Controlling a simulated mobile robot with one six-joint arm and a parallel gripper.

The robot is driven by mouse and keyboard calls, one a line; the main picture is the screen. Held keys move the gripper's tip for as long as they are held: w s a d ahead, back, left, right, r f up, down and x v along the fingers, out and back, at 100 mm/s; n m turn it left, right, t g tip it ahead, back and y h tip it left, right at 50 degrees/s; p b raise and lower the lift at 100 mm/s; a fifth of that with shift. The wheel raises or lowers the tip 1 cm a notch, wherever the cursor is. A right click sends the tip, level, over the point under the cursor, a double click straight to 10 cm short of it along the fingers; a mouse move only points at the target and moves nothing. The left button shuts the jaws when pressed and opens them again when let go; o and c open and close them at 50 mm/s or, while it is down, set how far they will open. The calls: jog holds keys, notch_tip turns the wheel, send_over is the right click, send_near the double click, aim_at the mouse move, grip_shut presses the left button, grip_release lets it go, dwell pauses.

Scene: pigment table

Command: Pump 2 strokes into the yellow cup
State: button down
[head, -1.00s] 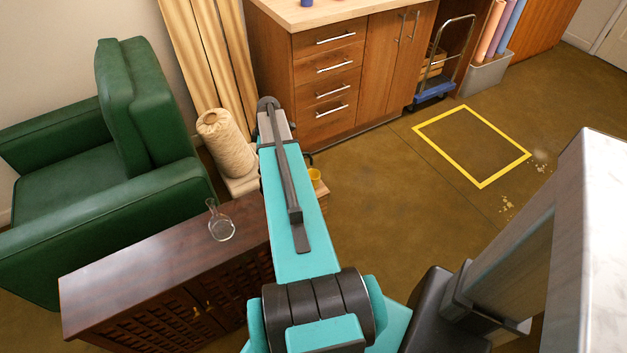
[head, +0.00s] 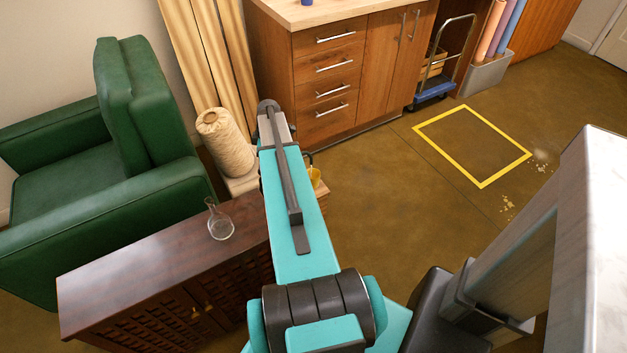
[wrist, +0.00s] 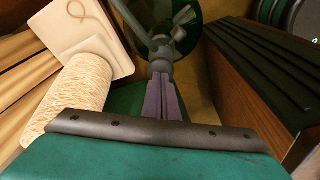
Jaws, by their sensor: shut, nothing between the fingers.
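The yellow cup (head: 315,178) shows in the head view just right of my teal arm, partly hidden by it. A dark curved spout (head: 309,158) shows just above the cup. In the wrist view, my gripper's purple-grey fingers (wrist: 163,78) are together with nothing between them. A grey pump head (wrist: 160,48) shows just beyond the fingertips, above a dark green round body (wrist: 196,40). I cannot tell whether the fingers touch the pump head. My arm hides the gripper in the head view, and the cup does not show clearly in the wrist view.
A dark wood cabinet (head: 165,265) with a glass flask (head: 220,222) stands at lower left, by a green armchair (head: 150,190). A wrapped roll (head: 226,145) stands left of my arm. Drawers (head: 330,65) are behind. The floor inside the yellow outline (head: 480,186) is clear.

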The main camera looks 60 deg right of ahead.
jog(key=shift+f+b, duration=0.4)
jog(key=shift+f, duration=0.4)
jog(key=shift+r, duration=0.15)
jog(key=shift+r+p, duration=0.8)
jog(key=shift+r, duration=0.7)
jog(key=shift+f+b, duration=0.7)
jog(key=shift+f, duration=0.75)
dwell(0.4)
jog(key=shift+r+p, duration=0.65)
jog(key=shift+r, duration=0.8)
jog(key=shift+r, duration=0.1)
jog(key=shift+r+p, duration=1.5)
jog(key=shift+r, duration=1.4)
jog(key=shift+r, duration=0.1)
